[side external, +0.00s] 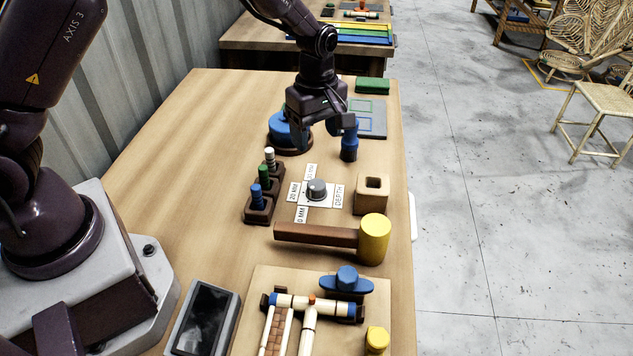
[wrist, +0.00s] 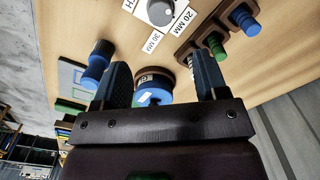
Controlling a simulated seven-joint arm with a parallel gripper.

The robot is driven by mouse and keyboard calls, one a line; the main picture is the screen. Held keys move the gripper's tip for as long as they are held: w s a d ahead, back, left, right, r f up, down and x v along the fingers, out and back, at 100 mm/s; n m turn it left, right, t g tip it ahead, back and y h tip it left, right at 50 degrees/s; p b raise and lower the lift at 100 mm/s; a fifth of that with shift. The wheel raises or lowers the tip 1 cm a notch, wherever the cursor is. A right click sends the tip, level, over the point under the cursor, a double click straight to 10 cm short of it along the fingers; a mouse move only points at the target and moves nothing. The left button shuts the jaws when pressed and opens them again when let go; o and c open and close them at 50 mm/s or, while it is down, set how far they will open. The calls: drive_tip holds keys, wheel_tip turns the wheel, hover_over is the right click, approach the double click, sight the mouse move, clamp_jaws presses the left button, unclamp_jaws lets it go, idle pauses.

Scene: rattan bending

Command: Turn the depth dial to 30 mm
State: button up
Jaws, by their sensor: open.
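The depth dial (side external: 317,189) is a grey round knob on the table. White label cards lie around it: 0 MM (side external: 301,214), 20 MM (side external: 292,192), 30 MM (side external: 311,172) and DEPTH (side external: 339,196). Which mark the dial points to is too small to tell. In the wrist view the dial (wrist: 160,12) is at the top edge, beyond my fingertips, with the 30 MM card (wrist: 152,43) nearest them. My gripper (side external: 319,140) is open and empty, above the table behind the dial. Its two fingers also show in the wrist view (wrist: 160,72), apart from the dial.
A blue-topped peg (side external: 349,145) and a blue round piece on a dark base (side external: 283,131) stand close to my fingers. A dark rack (side external: 260,205) with several coloured pegs is left of the dial. A wooden block (side external: 372,195) and a yellow-headed mallet (side external: 374,239) are right and in front.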

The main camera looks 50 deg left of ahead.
sight(316, 184)
wheel_tip(316, 184, down, 13)
idle(0.5)
drive_tip(key=c, duration=0.9)
drive_tip(key=shift+c, duration=0.2)
